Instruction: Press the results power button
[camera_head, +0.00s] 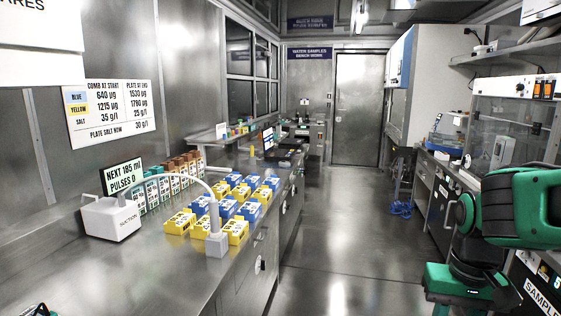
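I cannot make out a button marked as the results power button. A small lit screen (268,138) stands far along the left bench, too small to read. Nearer, a display (122,175) reading "NEXT 185 ml PULSES 0" stands behind a white suction unit (112,218). Green and black links of my arm fill the lower right, over the floor and the right-hand bench.
Blue and yellow boxes (237,232) and a rack of bottles (172,183) crowd the left bench (150,275). The aisle floor (335,240) is clear up to a closed door (358,110). A clear-fronted cabinet (505,130) stands on the right.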

